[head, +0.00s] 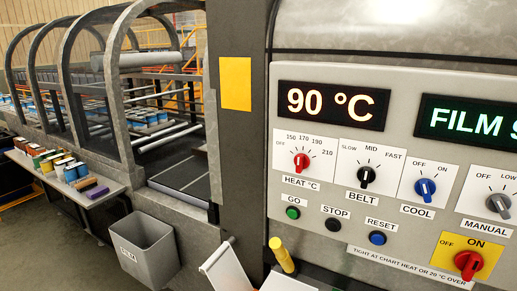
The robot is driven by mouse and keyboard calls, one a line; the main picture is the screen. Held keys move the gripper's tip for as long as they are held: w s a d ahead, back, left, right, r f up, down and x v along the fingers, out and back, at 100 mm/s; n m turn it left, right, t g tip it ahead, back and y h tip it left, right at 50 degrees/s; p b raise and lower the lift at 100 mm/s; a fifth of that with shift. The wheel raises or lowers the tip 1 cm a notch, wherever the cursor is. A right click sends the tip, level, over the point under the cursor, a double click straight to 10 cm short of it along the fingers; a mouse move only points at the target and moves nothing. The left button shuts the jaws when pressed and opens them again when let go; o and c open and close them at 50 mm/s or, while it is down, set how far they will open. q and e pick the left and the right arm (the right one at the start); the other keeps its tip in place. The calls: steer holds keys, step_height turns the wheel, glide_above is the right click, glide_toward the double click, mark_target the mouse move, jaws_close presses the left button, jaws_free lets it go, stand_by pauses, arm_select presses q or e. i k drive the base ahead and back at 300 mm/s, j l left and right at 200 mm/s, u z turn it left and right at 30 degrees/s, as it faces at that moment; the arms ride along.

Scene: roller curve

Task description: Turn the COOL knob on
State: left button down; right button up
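The COOL knob (425,188) is a blue rotary knob on a white plate in the right half of the head view. OFF is printed at its upper left and ON at its upper right. Which mark its pointer faces is too small to tell surely. The COOL label (417,211) sits just below it. Nothing covers or touches the knob. I make out neither of my grippers in this view.
The grey control panel (330,225) also carries a red HEAT knob (301,162), black BELT knob (367,176), grey MANUAL knob (498,205) and red ON/OFF switch (468,264). A yellow handle (282,256) stands below. A grey FILM bin (145,250) stands left.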

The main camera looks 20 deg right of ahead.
mark_target(425, 187)
steer(key=z, duration=2)
